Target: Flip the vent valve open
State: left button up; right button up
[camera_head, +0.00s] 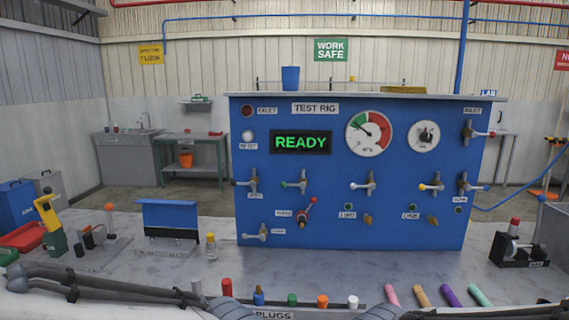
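The blue test rig panel (380,230) stands on the bench and carries several small valves. The labels by the valves are too small to read surely, so I cannot tell which is the vent valve. A valve with a red-tipped lever (478,132) is at the panel's upper right, its lever pointing right. Another valve with a red lever (306,211) is low on the panel, its lever slanting up to the right. A row of valves with differently coloured tips crosses the middle. My dark arms lie along the bottom edge; I see no fingertips of either gripper.
A green READY display (301,142) and a red-green gauge (369,134) are on the panel. Coloured plugs (292,299) and coloured tubes (452,295) line the bench front. A blue holder (167,217) stands left, a black fixture (519,248) right. Bare bench lies before the panel.

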aim_at(234, 183)
jog(key=z, duration=0.05)
jog(key=i, duration=0.95)
jog(key=u, duration=0.1)
